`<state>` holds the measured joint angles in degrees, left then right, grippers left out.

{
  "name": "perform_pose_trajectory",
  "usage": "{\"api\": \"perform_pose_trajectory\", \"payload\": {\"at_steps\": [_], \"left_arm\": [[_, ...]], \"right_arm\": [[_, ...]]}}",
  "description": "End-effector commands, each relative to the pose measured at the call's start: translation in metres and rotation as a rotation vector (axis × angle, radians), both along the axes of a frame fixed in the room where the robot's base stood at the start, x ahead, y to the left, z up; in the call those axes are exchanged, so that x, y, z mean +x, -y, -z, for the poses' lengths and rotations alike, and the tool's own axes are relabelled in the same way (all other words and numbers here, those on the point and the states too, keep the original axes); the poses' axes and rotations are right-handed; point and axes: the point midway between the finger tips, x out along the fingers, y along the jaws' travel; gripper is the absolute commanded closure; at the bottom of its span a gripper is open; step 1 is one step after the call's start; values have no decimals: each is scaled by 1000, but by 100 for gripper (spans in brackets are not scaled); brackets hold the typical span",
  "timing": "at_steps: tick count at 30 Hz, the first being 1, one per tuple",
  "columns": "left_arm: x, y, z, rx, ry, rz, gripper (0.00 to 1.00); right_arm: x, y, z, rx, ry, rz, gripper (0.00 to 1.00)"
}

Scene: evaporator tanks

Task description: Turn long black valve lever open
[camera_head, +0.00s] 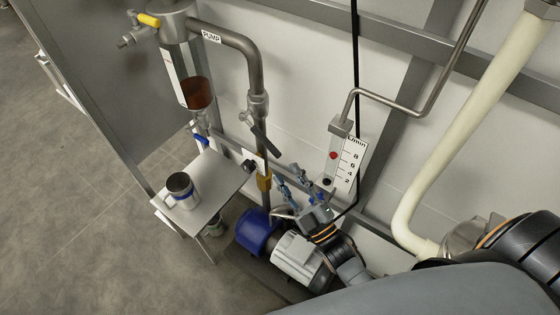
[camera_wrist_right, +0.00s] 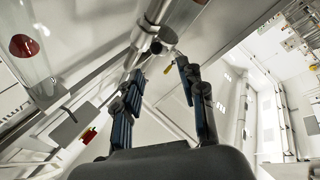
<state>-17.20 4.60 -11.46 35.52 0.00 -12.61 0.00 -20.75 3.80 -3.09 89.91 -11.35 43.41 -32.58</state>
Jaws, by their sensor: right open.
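The long dark valve lever (camera_head: 265,142) sits on the vertical steel pipe below the PUMP label. It slants down to the right from the valve body (camera_head: 258,105). My right gripper (camera_head: 288,178) is below and slightly right of the lever, apart from it. Its blue fingers point up toward the pipe. In the right wrist view the gripper (camera_wrist_right: 160,69) is open, with nothing between its fingers. The pipe and a valve part (camera_wrist_right: 150,38) show beyond the fingertips there. I cannot tell the lever clearly in that view. My left gripper is not in view.
A flow meter (camera_head: 340,155) with a scale stands right of the gripper. A blue and grey pump (camera_head: 258,232) is below. A small table (camera_head: 222,174) with a metal cup (camera_head: 182,190) is at left. A glass vessel (camera_head: 196,92) hangs above it. A metal rail runs behind the gripper.

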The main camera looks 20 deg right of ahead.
Motion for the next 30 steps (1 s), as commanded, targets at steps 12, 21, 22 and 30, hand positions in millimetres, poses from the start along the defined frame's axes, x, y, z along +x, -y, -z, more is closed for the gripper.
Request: {"api": "perform_pose_trajectory", "payload": {"at_steps": [12,21,22,30], "left_arm": [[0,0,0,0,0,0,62],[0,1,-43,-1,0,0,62],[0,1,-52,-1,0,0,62],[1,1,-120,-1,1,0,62]], "right_arm": [[-10,3,4,0,1,1,60],[3,8,-17,65,-200,9,100],[5,9,-19,80,-250,13,100],[-3,13,-28,242,-695,56,100]]}}
